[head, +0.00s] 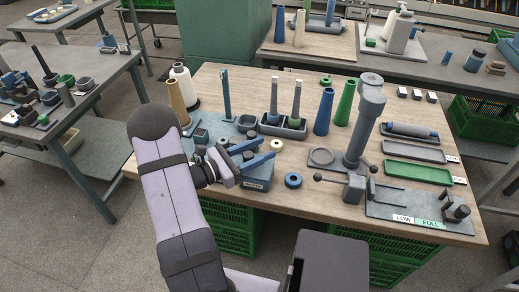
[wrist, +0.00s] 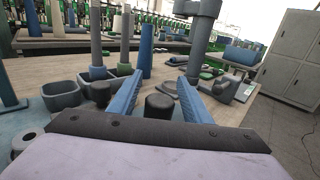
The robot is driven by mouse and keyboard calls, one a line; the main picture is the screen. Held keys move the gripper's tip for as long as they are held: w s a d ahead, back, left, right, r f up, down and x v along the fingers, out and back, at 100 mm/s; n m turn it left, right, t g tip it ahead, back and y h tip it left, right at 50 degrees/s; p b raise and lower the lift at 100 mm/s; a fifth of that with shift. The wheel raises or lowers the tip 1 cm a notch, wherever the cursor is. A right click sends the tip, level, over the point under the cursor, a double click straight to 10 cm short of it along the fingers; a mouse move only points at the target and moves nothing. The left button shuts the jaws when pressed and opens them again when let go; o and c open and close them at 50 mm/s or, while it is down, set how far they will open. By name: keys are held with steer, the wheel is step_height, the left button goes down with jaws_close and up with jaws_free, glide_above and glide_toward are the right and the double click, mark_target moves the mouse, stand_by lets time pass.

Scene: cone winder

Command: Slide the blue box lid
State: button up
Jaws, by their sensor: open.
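A blue-grey box (head: 262,178) with a small white label on its front stands near the front edge of the wooden table in the head view. My gripper (head: 267,150) is over it, and its two blue fingers and the wrist hide most of the box top, so how the lid sits cannot be told. In the wrist view my gripper (wrist: 160,78) is open, with its fingers apart. A dark round knob (wrist: 159,104) shows between the fingers, apart from both. I cannot tell whether it belongs to the lid.
A blue ring (head: 293,180) lies right of the box. Behind stand a grey tray with spindles (head: 283,127), a blue cone (head: 324,112) and a green cone (head: 345,102). A tall grey post (head: 362,130) rises to the right.

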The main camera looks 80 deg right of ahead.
jaws_close()
steer(key=s, duration=0.9)
jaws_free()
steer(key=shift+s, duration=0.1)
